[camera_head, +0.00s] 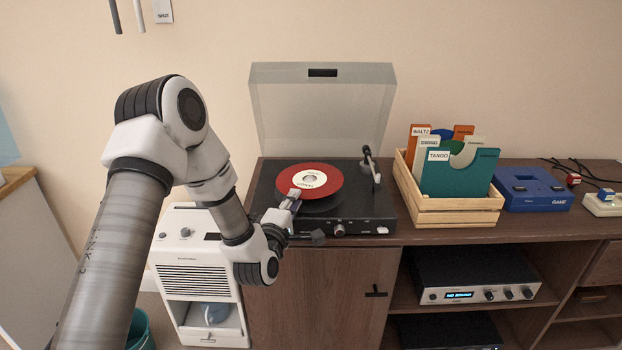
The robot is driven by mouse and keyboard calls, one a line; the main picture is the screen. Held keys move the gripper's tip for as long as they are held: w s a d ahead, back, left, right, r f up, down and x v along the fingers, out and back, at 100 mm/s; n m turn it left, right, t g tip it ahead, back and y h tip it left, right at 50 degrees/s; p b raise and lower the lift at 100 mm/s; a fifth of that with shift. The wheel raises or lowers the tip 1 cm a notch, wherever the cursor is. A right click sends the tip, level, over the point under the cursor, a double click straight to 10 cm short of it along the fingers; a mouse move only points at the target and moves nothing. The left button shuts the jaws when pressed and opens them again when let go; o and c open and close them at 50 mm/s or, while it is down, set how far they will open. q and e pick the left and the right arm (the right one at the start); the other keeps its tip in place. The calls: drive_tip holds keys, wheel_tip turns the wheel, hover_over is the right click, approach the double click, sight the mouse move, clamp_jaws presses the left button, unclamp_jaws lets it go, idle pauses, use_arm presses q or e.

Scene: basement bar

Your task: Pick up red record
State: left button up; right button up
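The red record (328,184), with a cream label, lies over the black platter of the turntable (372,222) on the wooden cabinet. The turntable's clear lid (322,105) stands raised behind it. My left gripper (306,215) is at the turntable's front left, by the record's near edge. Its fingers are spread apart with nothing between them. One finger overlaps the record's lower left edge in the picture; I cannot tell whether it touches. My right gripper is not in view.
The tonearm (370,165) stands right of the record. A wooden crate (455,215) of record sleeves and a blue device (533,190) stand further right on the cabinet. A white appliance (185,258) stands on the left, below the arm.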

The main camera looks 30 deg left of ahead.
use_arm(q)
drive_tip(key=shift+w+a, duration=0.25)
drive_tip(key=shift+w, duration=0.45)
clamp_jaws()
wheel_tip(320, 180, up, 12)
drive_tip(key=p, duration=0.2)
drive_tip(key=shift+g+y, duration=0.3)
drive_tip(key=shift+y, duration=0.1)
drive_tip(key=f+p, duration=0.2)
drive_tip(key=f, duration=0.3)
drive_tip(key=shift+w+d+f+p, duration=0.15)
drive_tip(key=shift+d+p, duration=0.2)
drive_tip(key=shift+p, duration=0.05)
drive_tip(key=shift+f+b, duration=0.45)
drive_tip(key=shift+f, duration=0.15)
drive_tip(key=shift+f+b, duration=1.6)
drive_tip(key=shift+f, duration=0.6)
